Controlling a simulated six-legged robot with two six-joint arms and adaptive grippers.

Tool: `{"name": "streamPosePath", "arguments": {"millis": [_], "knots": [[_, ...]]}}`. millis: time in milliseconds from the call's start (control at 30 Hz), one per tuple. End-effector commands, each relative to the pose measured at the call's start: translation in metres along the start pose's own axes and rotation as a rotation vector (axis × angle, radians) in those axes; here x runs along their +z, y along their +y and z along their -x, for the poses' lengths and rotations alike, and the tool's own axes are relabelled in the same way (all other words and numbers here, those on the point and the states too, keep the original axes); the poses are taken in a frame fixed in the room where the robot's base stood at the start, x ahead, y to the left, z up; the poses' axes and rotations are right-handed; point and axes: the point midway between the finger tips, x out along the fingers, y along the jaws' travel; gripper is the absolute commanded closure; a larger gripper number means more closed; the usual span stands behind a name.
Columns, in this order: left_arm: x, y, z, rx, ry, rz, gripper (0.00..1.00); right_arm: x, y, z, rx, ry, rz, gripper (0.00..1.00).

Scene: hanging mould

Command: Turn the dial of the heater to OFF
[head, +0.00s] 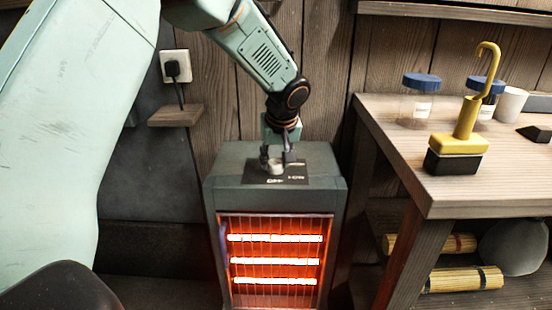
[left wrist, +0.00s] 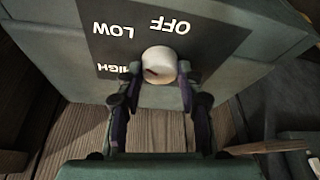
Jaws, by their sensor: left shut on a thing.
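The heater (head: 212,198) is a dark grey-green box on the floor, with several bars glowing orange behind its front grille. Its pale round dial (left wrist: 160,62) sits on a dark top plate marked OFF, LOW and HIGH. A small dark reddish mark shows on the dial's lower left, on the side of HIGH; its exact setting is hard to tell. The dial also shows in the head view (head: 275,168). My left gripper (head: 277,161) points down over the heater top, its fingers shut on the dial from both sides. My right gripper is not in view.
A wooden workbench (head: 400,180) stands close on the right, with jars, a white cup and a yellow hook-handled tool (head: 460,145) on a dark block. A plug sits in a wall socket (head: 176,66) above a small wooden ledge (head: 176,115) at left.

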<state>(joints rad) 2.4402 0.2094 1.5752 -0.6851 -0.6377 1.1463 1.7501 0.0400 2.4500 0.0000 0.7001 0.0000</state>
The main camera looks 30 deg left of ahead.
Motion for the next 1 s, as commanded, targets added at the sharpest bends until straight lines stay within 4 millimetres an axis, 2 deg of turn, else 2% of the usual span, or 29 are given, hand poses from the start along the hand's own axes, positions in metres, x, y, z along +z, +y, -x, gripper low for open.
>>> {"name": "streamPosePath", "arguments": {"millis": [267, 1000], "knots": [[-0.001, -0.002, 0.002, 0.053, -0.002, -0.129, 0.95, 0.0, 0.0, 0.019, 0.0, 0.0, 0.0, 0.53], [-0.003, -0.004, 0.003, 0.255, 0.0, -0.613, 0.95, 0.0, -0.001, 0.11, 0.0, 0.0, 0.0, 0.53]]}}
